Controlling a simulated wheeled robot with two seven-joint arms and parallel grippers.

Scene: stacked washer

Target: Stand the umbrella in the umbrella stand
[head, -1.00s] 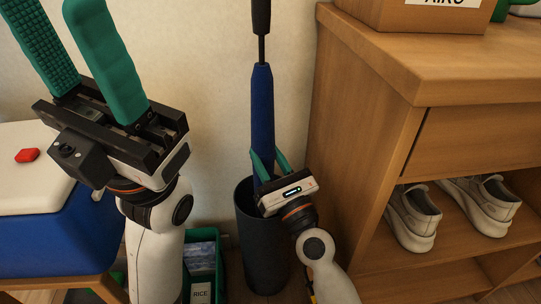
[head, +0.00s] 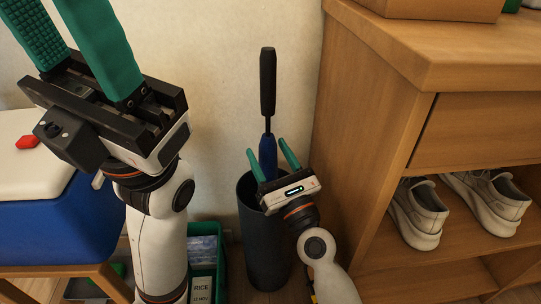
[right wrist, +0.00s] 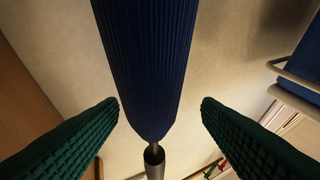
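The umbrella (head: 268,82) stands upright in the dark cylindrical umbrella stand (head: 264,238), its black handle and the top of its furled blue canopy showing above my right gripper. My right gripper (head: 268,150) is at the stand's mouth, open, with one green finger on each side of the umbrella. In the right wrist view, the fingers are apart from the blue canopy (right wrist: 148,65) with gaps on both sides. The umbrella's lower end is hidden inside the stand. My left gripper (head: 66,25) is raised at the upper left, open and empty, its fingertips cut off by the frame.
A wooden shoe cabinet (head: 370,130) with pale shoes (head: 418,212) stands close right of the stand. A green bin (head: 221,262) with boxes is left of it. A blue chest with a white lid (head: 28,160) is at the far left. The wall is close behind.

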